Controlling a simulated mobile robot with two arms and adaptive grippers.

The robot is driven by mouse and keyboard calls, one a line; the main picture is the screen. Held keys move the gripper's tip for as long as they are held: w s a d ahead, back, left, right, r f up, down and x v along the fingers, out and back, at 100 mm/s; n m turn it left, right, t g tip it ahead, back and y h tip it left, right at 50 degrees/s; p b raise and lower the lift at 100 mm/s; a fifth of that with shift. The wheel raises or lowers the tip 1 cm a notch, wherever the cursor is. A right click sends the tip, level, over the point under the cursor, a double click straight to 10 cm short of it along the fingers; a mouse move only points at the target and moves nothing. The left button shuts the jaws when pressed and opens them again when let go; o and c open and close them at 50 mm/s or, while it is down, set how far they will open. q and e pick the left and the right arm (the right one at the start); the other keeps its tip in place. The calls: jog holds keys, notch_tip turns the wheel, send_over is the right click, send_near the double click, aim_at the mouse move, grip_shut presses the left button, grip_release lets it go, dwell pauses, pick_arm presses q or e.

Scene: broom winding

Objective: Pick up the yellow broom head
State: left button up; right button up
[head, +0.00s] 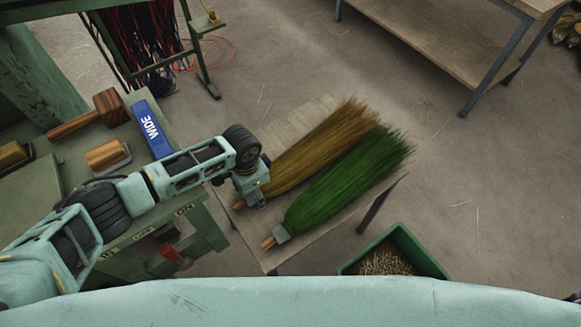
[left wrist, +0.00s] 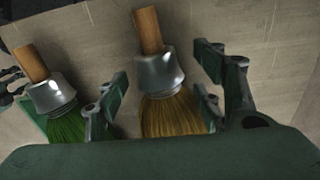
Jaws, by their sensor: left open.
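The yellow broom head (head: 325,145) lies on a small wooden table, its bristles fanned toward the upper right. The green broom head (head: 345,180) lies beside it, nearer the front. My left gripper (head: 250,195) is over the yellow broom's handle end and partly hides it. In the left wrist view my left gripper (left wrist: 162,92) is open, with its fingers on either side of the yellow broom's metal collar (left wrist: 158,74). The green broom's collar (left wrist: 50,94) shows left of the fingers. I cannot tell whether the fingers touch the yellow broom. My right gripper is not in view.
The small table (head: 300,122) has bare wood at its back left. A green bin (head: 405,240) stands on the floor at front right. A larger table (head: 440,50) is at the back.

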pick_arm(q)
jog(key=c, duration=1.5)
jog(key=shift+r, duration=0.1)
